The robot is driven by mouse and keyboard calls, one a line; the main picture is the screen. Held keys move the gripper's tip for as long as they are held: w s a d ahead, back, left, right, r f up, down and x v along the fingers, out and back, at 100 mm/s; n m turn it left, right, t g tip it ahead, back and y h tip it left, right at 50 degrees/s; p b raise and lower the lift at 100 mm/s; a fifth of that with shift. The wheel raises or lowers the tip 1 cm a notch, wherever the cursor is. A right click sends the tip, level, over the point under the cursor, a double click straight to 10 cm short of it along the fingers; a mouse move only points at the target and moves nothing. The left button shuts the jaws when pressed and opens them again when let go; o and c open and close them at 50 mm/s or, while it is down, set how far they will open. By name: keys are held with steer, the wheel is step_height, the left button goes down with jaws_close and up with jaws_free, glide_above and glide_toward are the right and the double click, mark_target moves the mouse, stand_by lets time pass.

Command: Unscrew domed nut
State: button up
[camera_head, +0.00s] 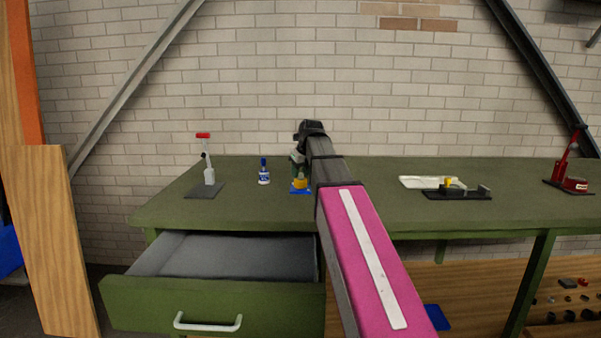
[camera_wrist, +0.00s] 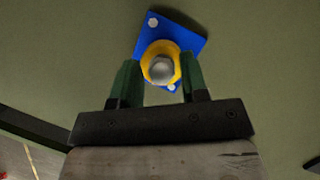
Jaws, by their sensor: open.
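The domed nut (camera_wrist: 160,68) shows in the wrist view as a round grey cap in the middle of a yellow ring (camera_wrist: 146,57). The yellow part stands on a blue base plate (camera_wrist: 184,40) with light bolt heads. In the head view the yellow part (camera_head: 300,183) and the blue plate (camera_head: 299,192) sit on the green bench. My gripper (camera_wrist: 160,78) is open, with one green finger on each side of the nut and yellow ring. I cannot tell if the fingers touch the ring. In the head view my gripper (camera_head: 298,160) is above the fixture, partly hidden by my arm.
A blue-capped bottle (camera_head: 264,174) stands left of the fixture. A red-handled toggle clamp (camera_head: 206,170) is farther left. A white tray (camera_head: 416,182) and black fixture (camera_head: 457,192) are at right. The drawer (camera_head: 214,305) below is pulled open. Bench space around the fixture is clear.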

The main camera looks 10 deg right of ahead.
mark_target(301, 175)
jaws_close()
steer(key=shift+n, duration=0.4)
steer(key=shift+r, duration=0.25)
steer(key=shift+r, duration=0.75)
steer(key=shift+r, duration=0.25)
steer(key=shift+r, duration=1.85)
